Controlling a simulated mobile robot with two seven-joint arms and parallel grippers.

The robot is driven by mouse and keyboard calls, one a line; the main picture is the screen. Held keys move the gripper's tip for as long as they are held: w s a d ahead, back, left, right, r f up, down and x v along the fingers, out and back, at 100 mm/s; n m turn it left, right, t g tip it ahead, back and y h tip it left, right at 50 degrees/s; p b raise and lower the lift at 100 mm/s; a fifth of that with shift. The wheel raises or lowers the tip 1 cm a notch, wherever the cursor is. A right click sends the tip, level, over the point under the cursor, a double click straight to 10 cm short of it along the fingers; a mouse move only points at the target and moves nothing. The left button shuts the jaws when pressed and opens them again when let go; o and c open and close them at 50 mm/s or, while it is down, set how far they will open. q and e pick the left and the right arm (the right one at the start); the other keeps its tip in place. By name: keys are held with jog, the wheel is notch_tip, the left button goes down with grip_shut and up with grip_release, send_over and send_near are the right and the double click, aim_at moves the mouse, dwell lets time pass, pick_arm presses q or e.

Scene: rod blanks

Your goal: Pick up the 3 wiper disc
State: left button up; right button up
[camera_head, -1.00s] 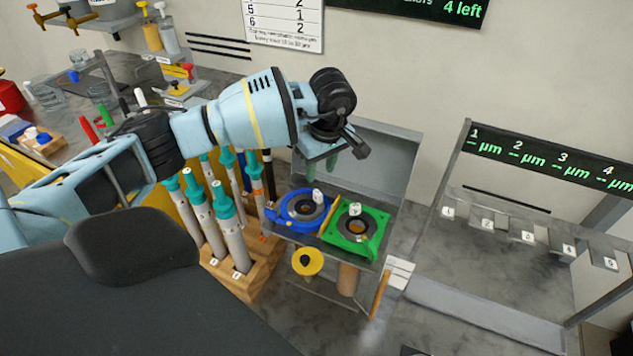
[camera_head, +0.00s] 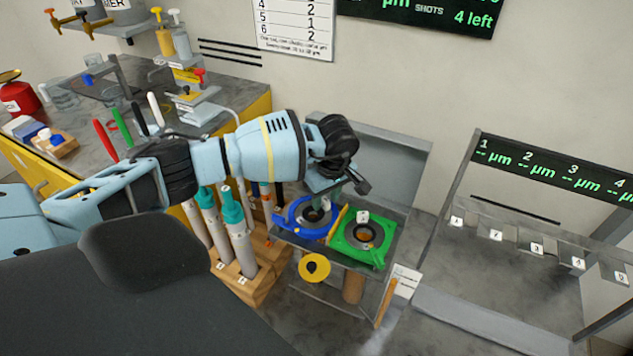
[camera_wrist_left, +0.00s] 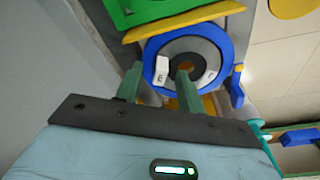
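A dark disc with a grey outer ring (camera_wrist_left: 205,52) sits in a blue round holder (camera_head: 287,223), which also shows in the wrist view (camera_wrist_left: 152,50). A small white tag (camera_wrist_left: 162,68) stands up on the disc; its mark is too small to read surely. My left gripper (camera_head: 340,197) is low over the blue holder and hides part of the disc in the head view. In the wrist view its two green fingers (camera_wrist_left: 158,76) are apart, one on each side of the tag, with no clear contact. My right gripper is not in view.
A green square holder (camera_head: 350,248) with another tagged disc (camera_head: 363,234) stands right beside the blue one. A yellow round piece (camera_head: 314,268) is in front. Grey, teal-topped rods (camera_head: 240,240) stand in a wooden rack at left. A numbered rack (camera_head: 497,236) is at right.

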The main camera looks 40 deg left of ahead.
aim_at(325, 201)
pick_arm(q)
grip_shut()
dwell(0.4)
jog(key=shift+r, duration=0.5)
jog(key=r, duration=0.2)
jog(key=shift+s+d+r, duration=0.25)
jog(key=shift+s+r, duration=0.05)
jog(key=s+d, duration=0.3)
jog(key=s, duration=0.1)
jog(key=s+d+r, duration=0.1)
jog(key=s+d, duration=0.2)
jog(key=s, duration=0.1)
jog(key=s+d, duration=0.3)
jog(key=s, duration=0.1)
jog(key=shift+s+r, duration=0.15)
jog(key=shift+r, duration=0.05)
